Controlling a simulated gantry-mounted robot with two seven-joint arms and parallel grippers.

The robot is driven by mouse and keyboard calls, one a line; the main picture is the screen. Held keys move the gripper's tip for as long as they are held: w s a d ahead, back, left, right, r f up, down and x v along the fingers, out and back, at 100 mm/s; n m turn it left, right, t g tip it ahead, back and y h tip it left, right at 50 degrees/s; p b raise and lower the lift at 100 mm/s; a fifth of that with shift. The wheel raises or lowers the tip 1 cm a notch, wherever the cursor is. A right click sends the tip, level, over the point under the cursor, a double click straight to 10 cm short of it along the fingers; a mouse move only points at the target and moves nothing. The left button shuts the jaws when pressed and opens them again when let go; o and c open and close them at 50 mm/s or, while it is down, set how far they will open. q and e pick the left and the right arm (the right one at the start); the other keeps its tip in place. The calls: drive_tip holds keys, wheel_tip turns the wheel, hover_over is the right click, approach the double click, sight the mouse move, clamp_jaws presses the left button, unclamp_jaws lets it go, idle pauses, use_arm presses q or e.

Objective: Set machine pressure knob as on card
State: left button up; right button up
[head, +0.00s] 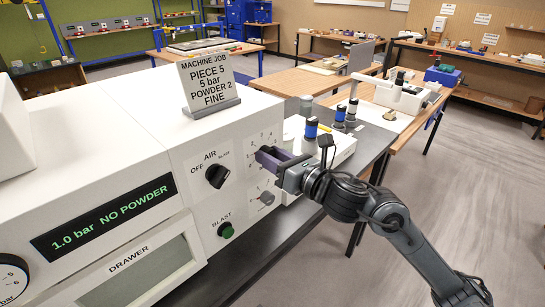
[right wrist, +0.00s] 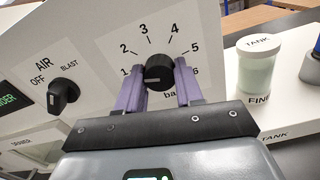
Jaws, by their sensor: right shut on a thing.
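The job card (head: 209,84) on top of the white machine (head: 130,130) reads PIECE 5, 5 bar, POWDER 2, FINE. The green display (head: 110,218) reads 1.0 bar NO POWDER. The black pressure knob (right wrist: 158,72) sits in a dial numbered 1 to 6 in the right wrist view; its pointer seems to face left, towards 1. My right gripper (head: 263,156) is at the machine's front panel, its purple fingers either side of the knob and shut on it. The fingers hide the knob in the head view. My left gripper is not in view.
The AIR knob (head: 217,176), marked OFF and BLAST, is left of the pressure dial. A green BLAST button (head: 225,230) and a smaller grey knob (head: 266,198) are below.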

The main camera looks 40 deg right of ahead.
drive_tip(key=m, duration=0.4)
drive_tip(key=m+p, duration=0.5)
drive_tip(key=m, duration=0.3)
drive_tip(key=m+p, duration=0.6)
drive_tip(key=m, duration=0.1)
drive_tip(key=m+p, duration=0.6)
drive_tip(key=m, duration=0.2)
drive_tip(key=shift+r+m, duration=0.25)
drive_tip(key=shift+m, duration=0.05)
drive_tip(key=m+p, duration=0.3)
drive_tip(key=shift+f, duration=0.2)
